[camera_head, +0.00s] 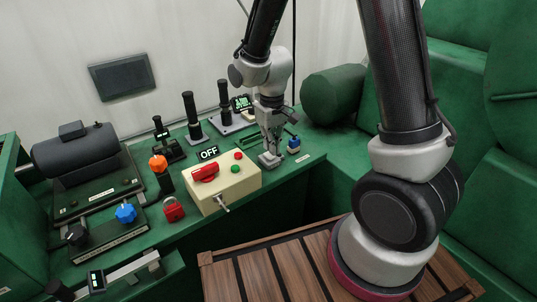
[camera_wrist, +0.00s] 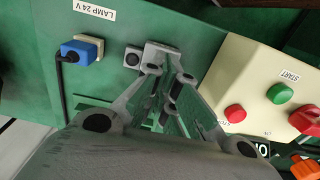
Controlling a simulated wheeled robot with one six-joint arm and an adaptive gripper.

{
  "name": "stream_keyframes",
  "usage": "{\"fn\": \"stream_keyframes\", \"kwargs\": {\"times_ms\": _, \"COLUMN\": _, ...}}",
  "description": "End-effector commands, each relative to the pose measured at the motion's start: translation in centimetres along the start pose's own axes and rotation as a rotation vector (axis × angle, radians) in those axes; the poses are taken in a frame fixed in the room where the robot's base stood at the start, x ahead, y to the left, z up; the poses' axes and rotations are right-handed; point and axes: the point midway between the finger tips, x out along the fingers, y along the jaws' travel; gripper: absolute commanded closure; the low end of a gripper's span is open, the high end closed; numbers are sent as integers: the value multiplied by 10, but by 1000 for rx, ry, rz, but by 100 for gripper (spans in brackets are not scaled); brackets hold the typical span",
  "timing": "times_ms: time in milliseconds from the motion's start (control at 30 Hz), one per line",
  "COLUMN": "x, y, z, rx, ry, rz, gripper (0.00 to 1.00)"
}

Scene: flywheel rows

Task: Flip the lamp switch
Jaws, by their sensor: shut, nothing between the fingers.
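A label reading LAMP 24 V (camera_wrist: 94,10) is on the green panel in the wrist view. Below it a blue plug (camera_wrist: 77,51) with a black cable sits in a beige socket; the blue plug also shows in the head view (camera_head: 294,142). A small grey square fitting with a dark round centre (camera_wrist: 132,58) is right of the plug, perhaps the lamp switch; its lever cannot be made out. My gripper (camera_wrist: 161,52) is shut and empty, its fingertips close beside that fitting; contact cannot be told. In the head view my gripper (camera_head: 270,158) points down at the console's right end.
A cream control box (camera_head: 228,184) with a red handle, red and green buttons and an OFF sign (camera_head: 208,153) stands left of my gripper. Black levers (camera_head: 191,116) stand behind. A slatted wooden platform (camera_head: 285,270) lies in front.

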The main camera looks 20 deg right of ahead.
Motion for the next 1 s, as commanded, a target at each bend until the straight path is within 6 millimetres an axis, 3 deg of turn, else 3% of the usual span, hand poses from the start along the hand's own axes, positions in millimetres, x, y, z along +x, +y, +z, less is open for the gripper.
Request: {"fn": "stream_keyframes", "kwargs": {"times_ms": 1000, "x": 13, "y": 0, "z": 0, "rx": 0, "ry": 0, "rz": 0, "gripper": 100}}
